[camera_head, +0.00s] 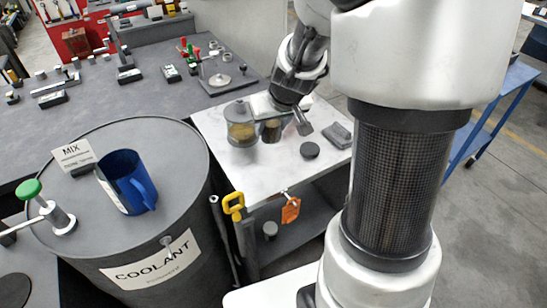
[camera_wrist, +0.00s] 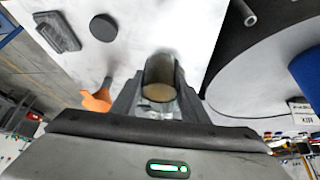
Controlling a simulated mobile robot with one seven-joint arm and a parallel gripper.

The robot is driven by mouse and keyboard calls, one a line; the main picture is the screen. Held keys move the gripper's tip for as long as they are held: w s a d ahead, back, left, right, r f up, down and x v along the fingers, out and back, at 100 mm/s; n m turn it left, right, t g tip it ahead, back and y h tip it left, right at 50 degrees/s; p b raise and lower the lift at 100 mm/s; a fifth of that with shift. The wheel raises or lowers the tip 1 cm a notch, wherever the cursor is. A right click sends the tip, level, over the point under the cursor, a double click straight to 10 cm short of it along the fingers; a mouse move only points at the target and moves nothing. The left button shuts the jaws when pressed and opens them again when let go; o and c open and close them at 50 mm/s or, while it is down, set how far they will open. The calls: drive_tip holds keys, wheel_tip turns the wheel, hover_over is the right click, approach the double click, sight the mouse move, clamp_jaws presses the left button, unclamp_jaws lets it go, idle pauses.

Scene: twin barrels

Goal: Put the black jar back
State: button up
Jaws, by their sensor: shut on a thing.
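My gripper (camera_head: 280,122) is over the white-topped table in the head view. In the wrist view my gripper (camera_wrist: 160,103) is shut on a small round jar (camera_wrist: 160,72) with dark grey sides and a tan face. The held jar (camera_head: 271,131) shows dark with brownish content in the head view, partly hidden by the gripper. I cannot tell whether it touches the table. A larger clear jar (camera_head: 241,126) with yellow-brown content stands just left of it. A flat black disc (camera_head: 310,150), perhaps a lid, lies on the table to the right.
The white table (camera_head: 285,176) has a dark grey block (camera_head: 338,135) at its right. The coolant barrel (camera_head: 100,228) stands left, with a blue mug (camera_head: 128,182) and a MIX card (camera_head: 73,155) on top. The table's front is clear.

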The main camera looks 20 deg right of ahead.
drive_tip(key=d+f+b, duration=0.1)
drive_tip(key=f, duration=0.1)
drive_tip(key=w+d+f+b, duration=0.1)
drive_tip(key=f+b, duration=0.1)
drive_tip(key=f, duration=0.1)
drive_tip(key=d+f+b, duration=0.1)
drive_tip(key=d+f, duration=0.1)
drive_tip(key=shift+w+f, duration=0.15)
drive_tip(key=shift+f, duration=0.15)
drive_tip(key=shift+f+b, duration=1.15)
drive_tip(key=shift+f, duration=1.15)
drive_tip(key=shift+f+b, duration=0.2)
drive_tip(key=shift+b, duration=0.1)
drive_tip(key=o, duration=1.2)
drive_tip(key=shift+r, duration=0.1)
